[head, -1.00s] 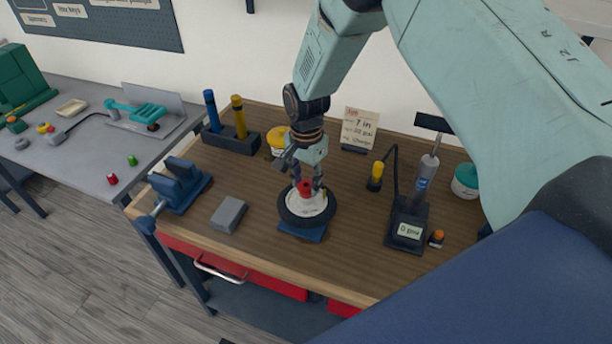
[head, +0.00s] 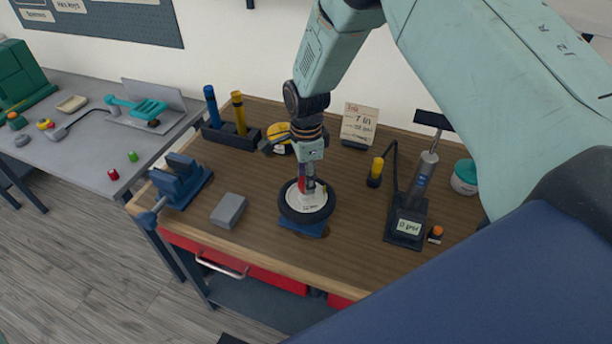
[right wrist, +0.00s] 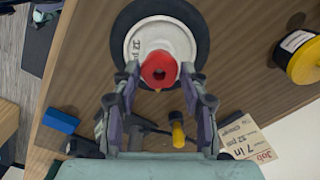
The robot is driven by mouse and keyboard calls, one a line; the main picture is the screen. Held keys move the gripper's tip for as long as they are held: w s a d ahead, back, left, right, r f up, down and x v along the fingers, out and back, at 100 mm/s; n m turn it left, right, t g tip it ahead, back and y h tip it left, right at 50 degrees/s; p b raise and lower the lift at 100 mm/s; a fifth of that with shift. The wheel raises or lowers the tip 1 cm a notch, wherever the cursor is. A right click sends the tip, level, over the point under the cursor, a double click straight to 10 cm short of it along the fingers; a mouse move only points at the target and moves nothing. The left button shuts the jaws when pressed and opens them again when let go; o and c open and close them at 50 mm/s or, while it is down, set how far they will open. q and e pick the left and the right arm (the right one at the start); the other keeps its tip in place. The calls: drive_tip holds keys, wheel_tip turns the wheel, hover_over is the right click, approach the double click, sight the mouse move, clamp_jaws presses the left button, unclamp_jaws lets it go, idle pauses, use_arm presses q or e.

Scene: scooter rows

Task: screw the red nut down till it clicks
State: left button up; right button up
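The red nut (right wrist: 160,70) sits at the centre of a small wheel with a white hub (right wrist: 135,42) and a black tyre (right wrist: 197,22). In the head view the wheel (head: 290,209) lies flat on a blue stand (head: 302,229), and the nut (head: 302,183) is partly hidden by a finger. My right gripper (head: 307,186) points down over the hub. In the right wrist view its fingertips (right wrist: 160,72) lie close against both sides of the nut and look shut on it. My left gripper is not in view.
A grey block (head: 229,210) and a blue vise (head: 181,183) stand left of the wheel. A pump with a "0 psi" display (head: 409,227), a yellow-topped tool (head: 376,172) and a job card (head: 359,124) stand right and behind. Bare wood (head: 345,240) lies in front.

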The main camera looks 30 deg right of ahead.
drive_tip(key=o, duration=0.3)
drive_tip(key=shift+o, duration=0.2)
wheel_tip(320, 180, up, 12)
idle(0.5)
drive_tip(key=n, duration=2.1)
drive_tip(key=shift+n, duration=0.4)
